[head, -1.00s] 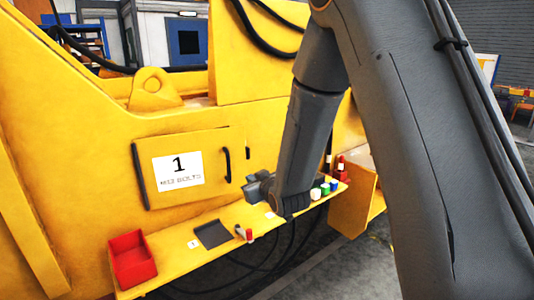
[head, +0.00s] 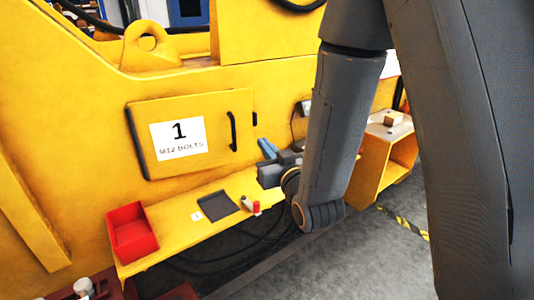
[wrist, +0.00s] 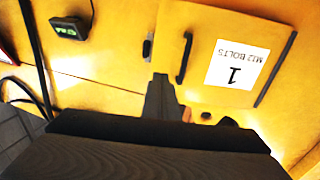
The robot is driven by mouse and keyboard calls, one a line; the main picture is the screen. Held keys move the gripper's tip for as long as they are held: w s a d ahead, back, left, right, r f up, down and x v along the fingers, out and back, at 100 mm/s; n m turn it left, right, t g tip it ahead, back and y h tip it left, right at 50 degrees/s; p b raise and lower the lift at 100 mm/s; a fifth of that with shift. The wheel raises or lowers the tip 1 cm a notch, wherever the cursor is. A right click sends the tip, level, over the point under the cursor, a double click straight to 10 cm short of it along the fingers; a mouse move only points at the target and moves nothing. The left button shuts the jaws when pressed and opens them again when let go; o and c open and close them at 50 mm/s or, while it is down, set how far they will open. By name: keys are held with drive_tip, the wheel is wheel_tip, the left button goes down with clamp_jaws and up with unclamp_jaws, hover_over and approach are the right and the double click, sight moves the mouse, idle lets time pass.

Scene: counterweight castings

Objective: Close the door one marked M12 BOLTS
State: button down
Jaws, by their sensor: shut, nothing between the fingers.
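The yellow door marked "1 M12 BOLTS" (head: 215,110) is on the side of the yellow machine, with a dark bar along its left edge and a black handle (head: 233,131) near its right edge. It looks close to flush; I cannot tell whether a small gap remains. In the wrist view the door (wrist: 205,50) appears upside down, with its handle (wrist: 184,58) left of the label. My gripper (head: 267,148) is shut and empty, to the right of and slightly below the handle, apart from it. Its fingers (wrist: 160,90) point toward the panel beside the door's handle edge.
A yellow shelf (head: 180,220) runs below the door, holding a red bin (head: 132,232), a dark grey mat (head: 217,206) and a small red-topped item (head: 256,207). A yellow cabinet (head: 385,160) stands behind my arm. A small dark device (wrist: 69,28) is on the panel.

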drive_tip(key=w+b, duration=0.1)
drive_tip(key=b, duration=0.2)
drive_tip(key=p, duration=0.3)
approach(247, 124)
drive_tip(key=x, duration=0.5)
drive_tip(key=shift+w+a+r, duration=0.15)
drive_tip(key=shift+a+r, duration=0.05)
drive_tip(key=shift+a, duration=0.05)
drive_tip(key=shift+w+a+f, duration=0.1)
drive_tip(key=shift+w+a, duration=0.05)
drive_tip(key=shift+w, duration=0.4)
